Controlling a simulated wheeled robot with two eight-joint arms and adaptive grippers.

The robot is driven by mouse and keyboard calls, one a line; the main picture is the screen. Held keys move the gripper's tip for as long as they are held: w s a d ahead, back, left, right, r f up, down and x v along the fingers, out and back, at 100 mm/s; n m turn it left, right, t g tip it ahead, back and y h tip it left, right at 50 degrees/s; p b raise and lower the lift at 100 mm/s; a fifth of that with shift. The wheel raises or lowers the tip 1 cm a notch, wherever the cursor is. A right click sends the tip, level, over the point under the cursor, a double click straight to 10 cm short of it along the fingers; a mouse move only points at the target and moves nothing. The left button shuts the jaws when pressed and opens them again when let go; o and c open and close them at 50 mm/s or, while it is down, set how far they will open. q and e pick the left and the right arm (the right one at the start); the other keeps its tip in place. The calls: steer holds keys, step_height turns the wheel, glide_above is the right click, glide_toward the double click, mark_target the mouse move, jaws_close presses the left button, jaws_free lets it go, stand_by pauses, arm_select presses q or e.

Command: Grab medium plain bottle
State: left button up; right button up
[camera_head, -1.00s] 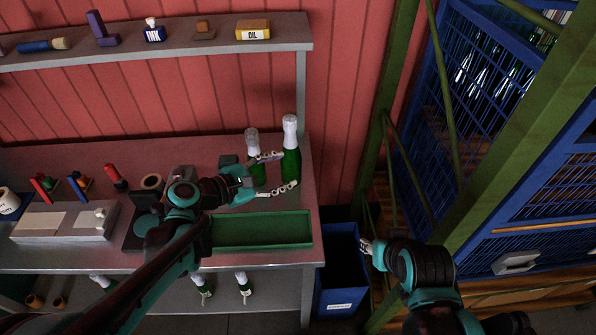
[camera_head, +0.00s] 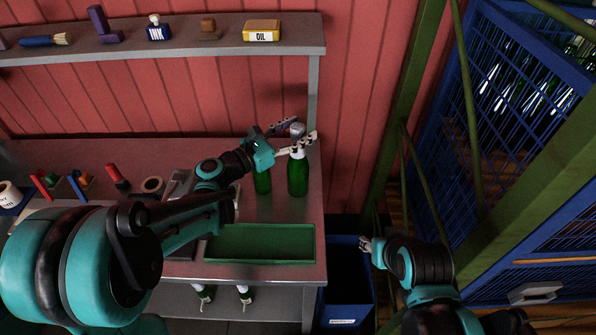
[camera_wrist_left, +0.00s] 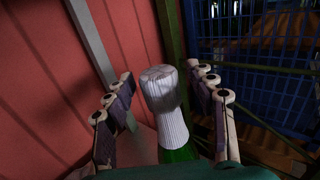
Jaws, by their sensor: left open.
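Two green bottles stand on the bench. The right bottle (camera_head: 298,175) has a pale ribbed foil top; the left bottle (camera_head: 262,183) is partly hidden by my left arm and gripper. My left gripper (camera_head: 298,136) is open, with its fingers at the height of the right bottle's top. In the left wrist view the foil-topped bottle (camera_wrist_left: 168,108) stands between the spread fingers, with gaps on both sides. My right gripper (camera_head: 368,247) is small in the head view, beside the blue bin, and its fingers are unclear.
A green tray (camera_head: 260,243) lies at the bench's front. A shelf (camera_head: 230,46) above holds an oil tin (camera_head: 262,30) and an ink bottle (camera_head: 158,29). A blue bin (camera_head: 346,285) stands right of the bench, near green posts and blue mesh crates.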

arm_select(q)
jaws_close()
steer(key=shift+r, duration=0.15)
